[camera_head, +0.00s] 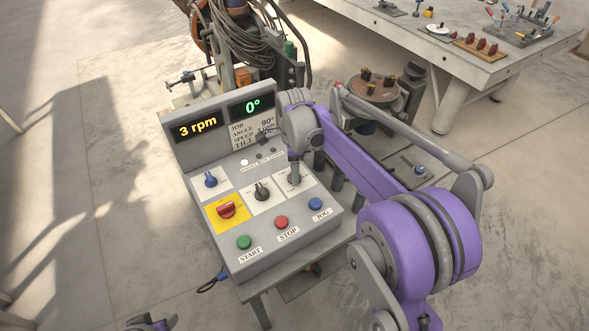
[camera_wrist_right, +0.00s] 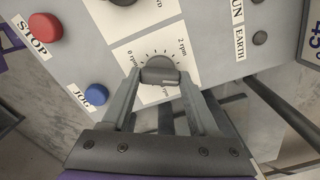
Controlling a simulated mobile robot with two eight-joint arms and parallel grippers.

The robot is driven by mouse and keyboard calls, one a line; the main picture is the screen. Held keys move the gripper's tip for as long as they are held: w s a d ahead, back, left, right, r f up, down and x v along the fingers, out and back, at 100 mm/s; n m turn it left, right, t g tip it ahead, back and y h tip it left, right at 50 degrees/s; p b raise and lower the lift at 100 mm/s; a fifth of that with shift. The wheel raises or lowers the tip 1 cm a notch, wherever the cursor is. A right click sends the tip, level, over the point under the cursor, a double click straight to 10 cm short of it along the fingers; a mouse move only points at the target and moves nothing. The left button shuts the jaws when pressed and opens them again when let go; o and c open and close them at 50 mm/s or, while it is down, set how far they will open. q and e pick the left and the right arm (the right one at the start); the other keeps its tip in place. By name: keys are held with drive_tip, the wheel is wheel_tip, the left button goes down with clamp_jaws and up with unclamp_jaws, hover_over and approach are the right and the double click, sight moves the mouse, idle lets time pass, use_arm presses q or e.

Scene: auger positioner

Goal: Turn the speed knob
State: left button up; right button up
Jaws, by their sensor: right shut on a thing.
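The speed knob (camera_wrist_right: 160,72) is a grey knob on a white dial plate with tick marks and rpm labels, seen in the right wrist view. My right gripper (camera_wrist_right: 158,82) is shut on it, one finger on each side. In the head view the right gripper (camera_head: 294,174) reaches down onto the panel's right-hand dial plate and mostly hides the knob. The amber speed display (camera_head: 197,126) reads 3 rpm. A small purple and dark part, seemingly my left gripper (camera_head: 152,324), shows at the bottom edge, mostly cut off.
The grey control box (camera_head: 225,178) carries a green 0° display (camera_head: 252,107), a job card (camera_head: 250,133), a blue knob (camera_head: 210,180), a black knob (camera_head: 262,191) and a red switch (camera_head: 227,209) on yellow. START (camera_head: 244,242), STOP (camera_head: 281,222) and JOG (camera_head: 316,204) buttons line the front.

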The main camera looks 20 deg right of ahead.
drive_tip(key=o, duration=1.4)
drive_tip(key=shift+r, duration=0.1)
wheel_tip(320, 180, up, 11)
drive_tip(key=shift+f+p, duration=0.15)
drive_tip(key=shift+p, duration=0.2)
drive_tip(key=s+a+f+n+t, duration=0.1)
drive_tip(key=s+a+f+n, duration=0.1)
drive_tip(key=s+n, duration=0.5)
drive_tip(key=s+a+f+n+t, duration=0.2)
drive_tip(key=s+f+n, duration=0.3)
drive_tip(key=s+n, duration=0.2)
drive_tip(key=s+a+f+n+t, duration=0.1)
drive_tip(key=s+f+n+t, duration=0.1)
drive_tip(key=s+f+n, duration=0.2)
drive_tip(key=shift+s+a+f+n+p, duration=0.15)
drive_tip(key=shift+s+n, duration=0.5)
drive_tip(key=shift+s, duration=0.4)
drive_tip(key=shift+s+a+n+p, duration=0.1)
drive_tip(key=shift+s+n, duration=0.5)
drive_tip(key=shift+s, duration=0.5)
drive_tip(key=shift+s+a+f+n+p, duration=0.15)
drive_tip(key=shift+s+n, duration=0.5)
drive_tip(key=shift+s, duration=0.4)
